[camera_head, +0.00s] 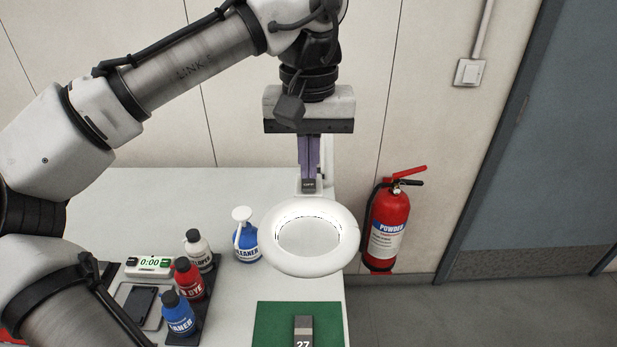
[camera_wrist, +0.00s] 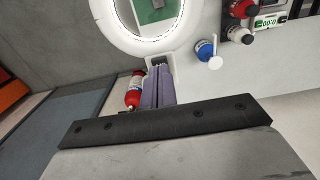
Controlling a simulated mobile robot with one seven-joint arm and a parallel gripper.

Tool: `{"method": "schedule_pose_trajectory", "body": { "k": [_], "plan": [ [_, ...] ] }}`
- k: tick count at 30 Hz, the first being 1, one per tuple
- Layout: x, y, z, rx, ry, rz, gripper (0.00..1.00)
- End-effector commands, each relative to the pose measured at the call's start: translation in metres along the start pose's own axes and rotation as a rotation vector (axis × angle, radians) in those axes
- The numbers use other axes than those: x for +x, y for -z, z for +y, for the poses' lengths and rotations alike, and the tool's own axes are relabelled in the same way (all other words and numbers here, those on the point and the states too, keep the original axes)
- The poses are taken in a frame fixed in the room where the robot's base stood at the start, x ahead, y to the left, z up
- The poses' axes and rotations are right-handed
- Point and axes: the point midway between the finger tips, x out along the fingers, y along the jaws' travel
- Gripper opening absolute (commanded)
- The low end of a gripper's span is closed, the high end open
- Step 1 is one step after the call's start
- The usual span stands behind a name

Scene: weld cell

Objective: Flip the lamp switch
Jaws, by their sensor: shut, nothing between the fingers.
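The lamp (camera_head: 309,266) is a white ring-shaped head around a clear round lens, above the right part of the bench. A pale arm stands behind it near the wall. A small dark block with lettering, perhaps the switch, sits at the ring's back edge, right below my fingertips. My gripper (camera_head: 308,184) points down with its purple fingers together and empty. Its tips are at that block; whether they touch it I cannot tell. In the wrist view the ring (camera_wrist: 150,42) lies just beyond the fingers (camera_wrist: 158,72), which hide part of its mount.
A blue cleaner bottle (camera_head: 247,245) stands left of the lamp. Several bottles, a timer (camera_head: 148,266) and a scale are farther left. A green mat (camera_head: 272,325) with a block marked 27 (camera_head: 303,330) lies in front. A red fire extinguisher (camera_head: 388,225) hangs right of the bench.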

Motion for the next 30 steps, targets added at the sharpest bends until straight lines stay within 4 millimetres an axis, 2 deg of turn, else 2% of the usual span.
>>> {"method": "schedule_pose_trajectory", "body": {
  "k": [30],
  "plan": [
    [0.012,0.0,0.0,0.0,0.0,-0.001,0.0]
  ]
}}
